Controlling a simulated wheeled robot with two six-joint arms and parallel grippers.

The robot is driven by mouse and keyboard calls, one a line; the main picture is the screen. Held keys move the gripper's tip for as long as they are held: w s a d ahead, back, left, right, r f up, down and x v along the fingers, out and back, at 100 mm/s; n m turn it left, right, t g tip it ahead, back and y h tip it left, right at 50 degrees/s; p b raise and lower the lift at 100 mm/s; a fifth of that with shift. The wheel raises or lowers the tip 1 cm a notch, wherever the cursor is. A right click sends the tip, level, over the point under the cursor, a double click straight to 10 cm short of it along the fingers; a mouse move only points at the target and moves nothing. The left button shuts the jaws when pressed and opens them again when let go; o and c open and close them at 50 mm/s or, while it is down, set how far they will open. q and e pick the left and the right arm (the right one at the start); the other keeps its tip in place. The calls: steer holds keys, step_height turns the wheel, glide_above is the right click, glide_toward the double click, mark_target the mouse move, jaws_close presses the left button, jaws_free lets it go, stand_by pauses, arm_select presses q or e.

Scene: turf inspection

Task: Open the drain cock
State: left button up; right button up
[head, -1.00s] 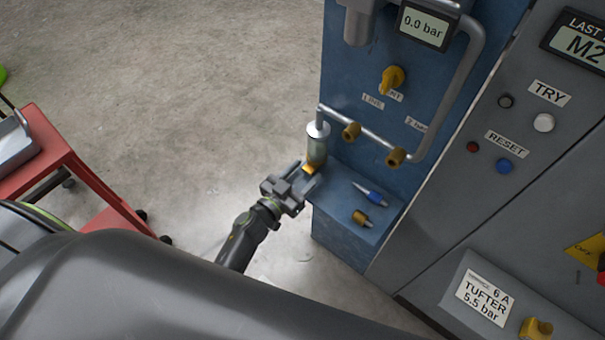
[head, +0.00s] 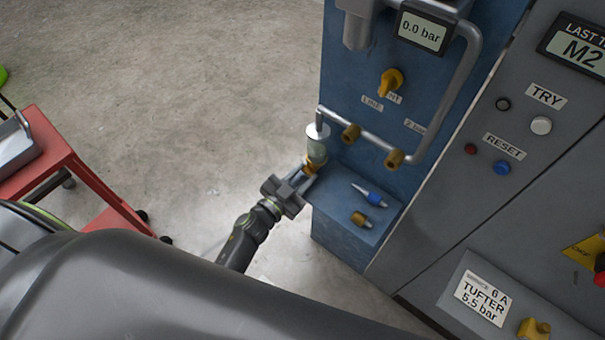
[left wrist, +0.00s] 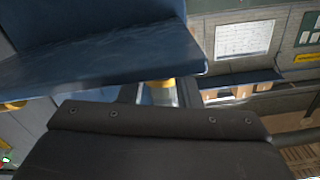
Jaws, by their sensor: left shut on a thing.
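The drain cock is a small brass-yellow piece (head: 309,168) at the bottom end of a pale filter bowl (head: 317,148). The bowl hangs upright under a pipe beside the blue panel. My left gripper (head: 306,176) comes from the lower left and is shut on the drain cock. In the left wrist view a yellow band (left wrist: 160,84) shows between my two fingers (left wrist: 160,95); the lower part is hidden by the gripper body. My right gripper is not in view.
A yellow valve handle (head: 391,82) and a gauge reading 0.0 bar (head: 423,31) sit above. A red cart (head: 75,185) stands left. Open floor lies between.

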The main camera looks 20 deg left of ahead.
arm_select(q)
steer(key=shift+m, duration=0.7)
steer(key=o, duration=1)
steer(key=shift+c, duration=0.2)
